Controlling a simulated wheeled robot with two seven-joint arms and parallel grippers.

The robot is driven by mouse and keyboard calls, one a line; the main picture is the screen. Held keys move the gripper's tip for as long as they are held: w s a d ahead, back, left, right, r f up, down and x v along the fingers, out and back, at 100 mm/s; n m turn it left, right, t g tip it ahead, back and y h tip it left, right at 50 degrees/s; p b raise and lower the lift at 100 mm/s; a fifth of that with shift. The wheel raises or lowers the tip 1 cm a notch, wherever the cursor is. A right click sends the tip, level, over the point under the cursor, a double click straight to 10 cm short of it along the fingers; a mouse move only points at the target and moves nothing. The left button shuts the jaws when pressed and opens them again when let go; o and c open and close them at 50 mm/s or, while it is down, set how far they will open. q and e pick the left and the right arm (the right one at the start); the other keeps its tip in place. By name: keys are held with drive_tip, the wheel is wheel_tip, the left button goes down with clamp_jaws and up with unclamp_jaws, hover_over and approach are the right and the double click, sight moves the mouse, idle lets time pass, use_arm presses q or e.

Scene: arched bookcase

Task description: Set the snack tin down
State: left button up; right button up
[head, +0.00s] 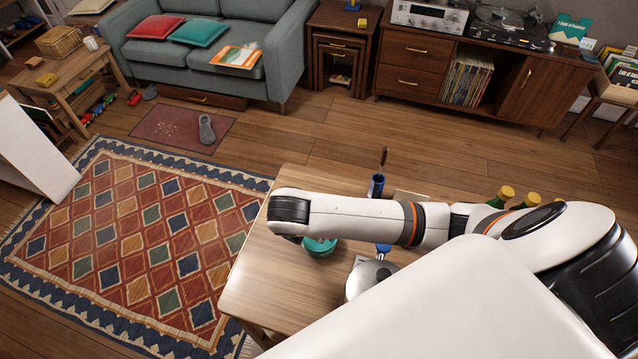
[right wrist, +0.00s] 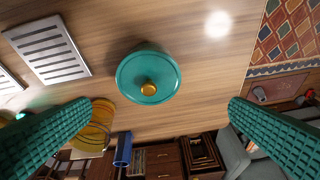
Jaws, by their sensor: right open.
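The snack tin appears as a round teal tin with a gold knob on its lid (right wrist: 149,76). It stands upright on the wooden table (right wrist: 205,75). In the head view its teal side (head: 320,248) shows just below my right wrist, partly covered by it. My right gripper (right wrist: 160,106) is open, its two green ribbed fingers wide apart at the left and right of the right wrist view. The tin lies between and beyond the fingertips, with clear gaps on both sides and no finger touching it. In the head view my right fingers are hidden under the wrist. My left gripper is not seen.
A blue cup (head: 377,186) with a dark utensil, a rounded metal vessel (head: 368,278) and several yellow-capped bottles (head: 502,196) share the table. The right wrist view shows slotted metal pieces (right wrist: 46,50) and a yellow round object (right wrist: 97,128). Bare tabletop lies around the tin.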

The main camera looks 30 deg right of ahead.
drive_tip(key=shift+s+d+f+g, duration=0.35)
drive_tip(key=shift+s+f+g, duration=0.15)
drive_tip(key=shift+s+f, duration=0.15)
drive_tip(key=x, duration=0.5)
drive_tip(key=shift+w, duration=0.15)
drive_tip(key=shift+a+p+x, duration=0.15)
drive_tip(key=shift+p+x, duration=0.05)
drive_tip(key=shift+x, duration=1.25)
drive_tip(key=shift+a+p+x, duration=0.1)
drive_tip(key=shift+p+x, duration=0.1)
drive_tip(key=shift+x, duration=1.25)
drive_tip(key=shift+w, duration=0.15)
drive_tip(key=c, duration=0.9)
